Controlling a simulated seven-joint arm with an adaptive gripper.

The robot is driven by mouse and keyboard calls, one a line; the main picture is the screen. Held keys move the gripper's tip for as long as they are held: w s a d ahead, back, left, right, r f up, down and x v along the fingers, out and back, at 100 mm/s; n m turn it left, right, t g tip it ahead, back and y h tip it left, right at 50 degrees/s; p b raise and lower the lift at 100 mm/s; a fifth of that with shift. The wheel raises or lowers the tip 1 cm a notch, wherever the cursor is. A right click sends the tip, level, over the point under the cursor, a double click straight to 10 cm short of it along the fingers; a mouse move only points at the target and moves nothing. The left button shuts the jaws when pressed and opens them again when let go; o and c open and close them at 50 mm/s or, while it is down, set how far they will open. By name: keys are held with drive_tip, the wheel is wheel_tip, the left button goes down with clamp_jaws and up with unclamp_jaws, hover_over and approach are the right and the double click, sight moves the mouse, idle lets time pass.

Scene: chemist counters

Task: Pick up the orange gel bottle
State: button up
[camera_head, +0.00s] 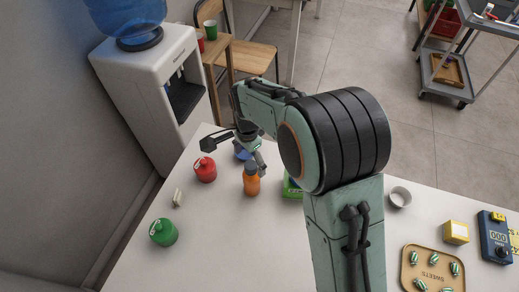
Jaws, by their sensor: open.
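The orange gel bottle (251,183) stands upright on the white counter, with a grey cap on top. My gripper (236,155) is open and empty, just behind and above the bottle. One finger reaches out to the left, and the other hangs close to the bottle's cap. I cannot tell whether that finger touches the cap. A blue object (242,153) shows between the fingers, mostly hidden by my gripper.
A green box (291,188) is partly hidden by my arm. A sweets tray (410,258), white cup (399,197) and yellow box (456,232) are right.

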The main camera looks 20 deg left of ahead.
sight(251, 173)
wheel_tip(251, 173, down, 6)
drive_tip(key=shift+f, duration=0.1)
drive_tip(key=c, duration=1.3)
